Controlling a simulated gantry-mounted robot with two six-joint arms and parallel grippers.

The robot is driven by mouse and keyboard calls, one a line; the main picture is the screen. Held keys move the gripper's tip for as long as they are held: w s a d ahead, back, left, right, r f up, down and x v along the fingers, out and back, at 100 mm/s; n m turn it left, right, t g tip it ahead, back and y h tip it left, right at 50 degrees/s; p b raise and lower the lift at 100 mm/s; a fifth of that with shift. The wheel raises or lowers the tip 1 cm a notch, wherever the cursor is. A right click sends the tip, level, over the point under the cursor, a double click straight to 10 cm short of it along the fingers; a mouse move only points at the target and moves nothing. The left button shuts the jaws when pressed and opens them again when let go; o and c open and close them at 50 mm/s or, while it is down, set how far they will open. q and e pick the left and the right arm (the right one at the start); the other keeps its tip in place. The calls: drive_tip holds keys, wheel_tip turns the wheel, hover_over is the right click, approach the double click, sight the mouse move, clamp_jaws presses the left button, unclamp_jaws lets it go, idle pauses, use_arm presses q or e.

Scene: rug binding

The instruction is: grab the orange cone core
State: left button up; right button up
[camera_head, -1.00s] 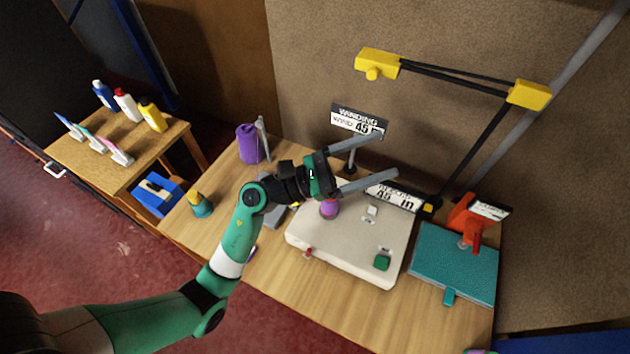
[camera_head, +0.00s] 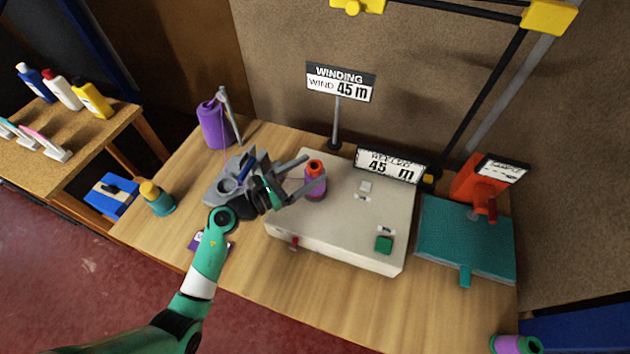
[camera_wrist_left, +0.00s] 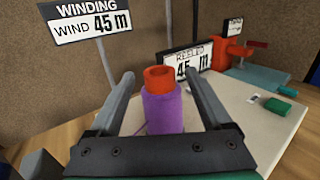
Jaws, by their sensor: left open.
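The orange cone core (camera_head: 315,165) stands upright on the cream winding machine (camera_head: 340,235), with purple yarn (camera_head: 315,187) wound around its lower part. In the left wrist view the orange top of the core (camera_wrist_left: 160,77) rises above the purple yarn (camera_wrist_left: 163,110). My left gripper (camera_head: 301,180) is open, with its fingers pointing at the cone. In the left wrist view the cone sits between the two spread fingers (camera_wrist_left: 157,82); I cannot tell whether either finger touches it. My right gripper is not in view.
A "WINDING 45 m" sign (camera_head: 340,82) and a second 45 m display (camera_head: 390,165) stand behind the machine. A purple yarn cone (camera_head: 213,126) and a grey holder (camera_head: 228,176) are to the left. A teal board (camera_head: 465,240) lies at right.

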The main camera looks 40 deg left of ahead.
sight(319, 166)
use_arm(q)
drive_tip(key=shift+w+d+f+b, duration=0.15)
drive_tip(key=shift+w+b, duration=0.2)
drive_tip(key=shift+w, duration=0.55)
drive_tip(key=shift+w+d+f+b, duration=0.15)
drive_tip(key=shift+w+b, duration=0.2)
drive_tip(key=shift+w, duration=0.55)
drive_tip(key=shift+w+d+f+b, duration=0.15)
drive_tip(key=shift+w+b, duration=0.2)
drive_tip(key=shift+w, duration=0.55)
drive_tip(key=shift+r, duration=0.1)
clamp_jaws()
